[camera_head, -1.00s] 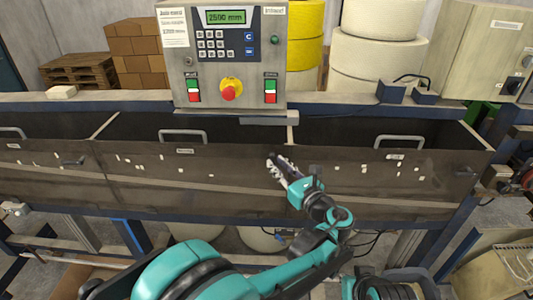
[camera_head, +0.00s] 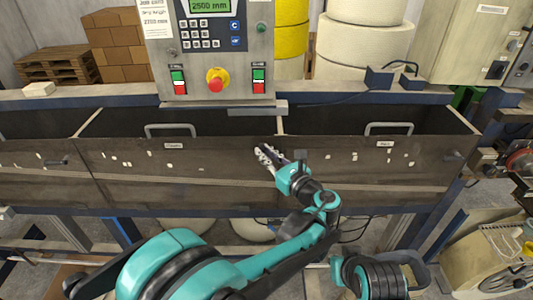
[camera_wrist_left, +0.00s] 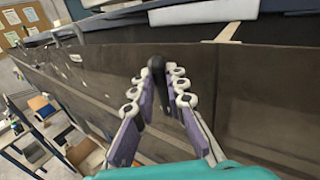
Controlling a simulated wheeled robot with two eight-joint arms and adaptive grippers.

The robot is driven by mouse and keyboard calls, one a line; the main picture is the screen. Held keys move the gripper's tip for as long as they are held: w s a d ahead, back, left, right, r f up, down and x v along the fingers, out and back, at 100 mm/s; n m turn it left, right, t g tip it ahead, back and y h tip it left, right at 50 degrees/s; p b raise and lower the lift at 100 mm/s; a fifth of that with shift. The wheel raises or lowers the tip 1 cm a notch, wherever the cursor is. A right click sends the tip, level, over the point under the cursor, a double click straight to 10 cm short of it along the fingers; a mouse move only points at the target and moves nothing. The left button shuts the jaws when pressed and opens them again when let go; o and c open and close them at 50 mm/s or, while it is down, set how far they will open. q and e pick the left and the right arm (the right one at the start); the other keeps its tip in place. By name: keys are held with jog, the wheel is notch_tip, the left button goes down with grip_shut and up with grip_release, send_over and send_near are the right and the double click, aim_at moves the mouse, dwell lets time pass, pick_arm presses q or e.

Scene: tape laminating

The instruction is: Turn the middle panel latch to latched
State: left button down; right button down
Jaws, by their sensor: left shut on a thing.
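The middle panel (camera_head: 120,160) is a dark brown front with a grey bar handle (camera_head: 170,128) at its top edge. Its black latch (camera_wrist_left: 156,68) shows in the left wrist view between my purple fingers with white pads, upright in that picture. In the head view the latch is hidden behind my left gripper (camera_head: 266,156), at the panel's right end. My left gripper (camera_wrist_left: 157,98) is shut on the latch. My right gripper is out of view.
The left panel has a latch (camera_head: 57,162), and the right panel has a latch (camera_head: 453,154). A control box (camera_head: 217,60) with a red button stands above the middle panel. A blue beam (camera_head: 330,98) runs behind the open bins.

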pick_arm(q)
jog(key=a+n+g+h, duration=0.1)
jog(key=a+n+h+p, duration=0.1)
jog(key=n, duration=0.1)
jog(key=shift+g, duration=0.4)
jog(key=a+n+h, duration=0.1)
jog(key=n+g+h+p, duration=0.1)
jog(key=n, duration=0.1)
jog(key=shift+a+f+h, duration=0.35)
jog(key=shift+f+h, duration=0.05)
jog(key=shift+a+f+n+g+h, duration=0.15)
jog(key=shift+a+f+n+h, duration=0.15)
jog(key=shift+n+h, duration=0.3)
jog(key=shift+a+f+n+g+h, duration=0.15)
jog(key=shift+a+f+n+h, duration=0.1)
jog(key=shift+n+h, duration=0.3)
jog(key=shift+a+f+n+h, duration=0.2)
jog(key=shift+f+n+h, duration=0.25)
jog(key=shift+n+h, duration=0.2)
jog(key=shift+f+n+h+b, duration=0.4)
jog(key=shift+n+h, duration=0.2)
jog(key=shift+h, duration=0.1)
